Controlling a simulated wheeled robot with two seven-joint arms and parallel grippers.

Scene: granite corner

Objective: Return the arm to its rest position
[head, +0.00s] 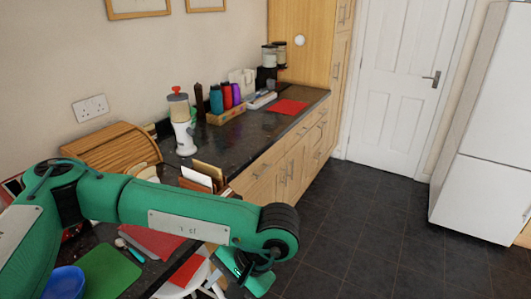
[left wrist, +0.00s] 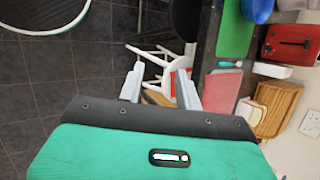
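My left arm is green and comes in from the left in the head view, stretched across the near end of the dark counter (head: 235,146). Its wrist hangs past the counter's front edge, over the floor side. My left gripper (left wrist: 158,86) shows in the left wrist view with its two grey fingers apart and nothing held between them. In the head view its fingers are hard to make out below the wrist. My right gripper is in neither view.
A white stool (left wrist: 160,62) stands below my gripper. On the counter are a green mat (head: 108,272), blue bowl (head: 64,283), wooden bread bin (head: 112,147), letter rack (head: 203,176) and white-and-red grinder (head: 182,125). The floor (head: 370,225) toward the door is clear.

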